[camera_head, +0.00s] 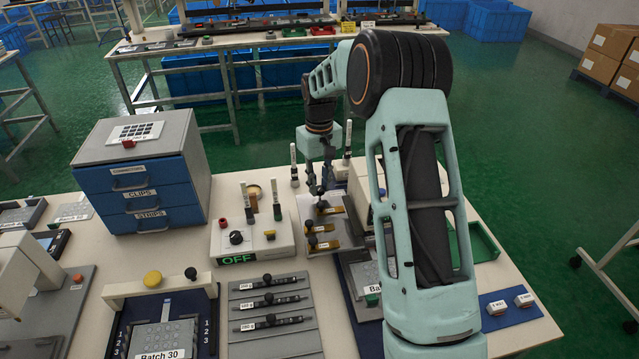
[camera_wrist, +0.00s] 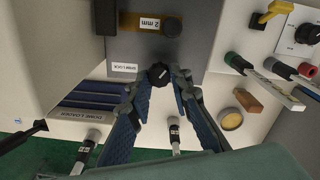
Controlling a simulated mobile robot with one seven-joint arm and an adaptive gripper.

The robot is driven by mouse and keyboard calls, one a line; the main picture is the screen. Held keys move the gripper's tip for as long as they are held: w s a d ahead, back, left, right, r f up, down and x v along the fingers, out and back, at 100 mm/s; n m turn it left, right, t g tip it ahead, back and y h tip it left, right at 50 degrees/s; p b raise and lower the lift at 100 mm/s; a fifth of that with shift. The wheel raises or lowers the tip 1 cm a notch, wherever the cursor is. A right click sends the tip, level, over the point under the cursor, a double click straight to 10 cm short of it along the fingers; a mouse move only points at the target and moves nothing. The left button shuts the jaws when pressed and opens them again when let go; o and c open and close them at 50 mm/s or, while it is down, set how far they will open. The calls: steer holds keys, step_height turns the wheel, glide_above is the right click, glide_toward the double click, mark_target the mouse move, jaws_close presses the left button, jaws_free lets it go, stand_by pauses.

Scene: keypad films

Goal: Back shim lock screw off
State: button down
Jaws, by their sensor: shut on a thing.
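The shim lock screw shows as a black round knob (camera_wrist: 158,72) with a pale mark on its top, in the wrist view. It stands at the edge of a grey plate (camera_wrist: 205,62), beside a small label (camera_wrist: 125,67) that reads "SHIM LOCK". My gripper (camera_wrist: 162,80) is shut on the knob, one blue-padded finger on each side. A brass shim (camera_wrist: 130,22) marked "2 mm", with a black knob, lies on the plate just beyond. In the head view my gripper (camera_head: 318,188) points down at the far end of the shim plate (camera_head: 310,209); the lock screw is hidden there.
A white box (camera_head: 270,240) with an "OFF" display and upright probes stands left of the shims. A blue drawer cabinet (camera_head: 150,185) is further left. Upright white-capped sticks stand close around my gripper. A green tray (camera_head: 483,243) lies right of my arm.

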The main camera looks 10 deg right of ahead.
mark_target(319, 188)
steer(key=shift+f+n, duration=0.1)
steer(key=shift+n, duration=1)
steer(key=shift+s, duration=0.1)
steer(key=c, duration=1.7)
jaws_free()
steer(key=shift+c, duration=0.2)
step_height(319, 188, up, 12)
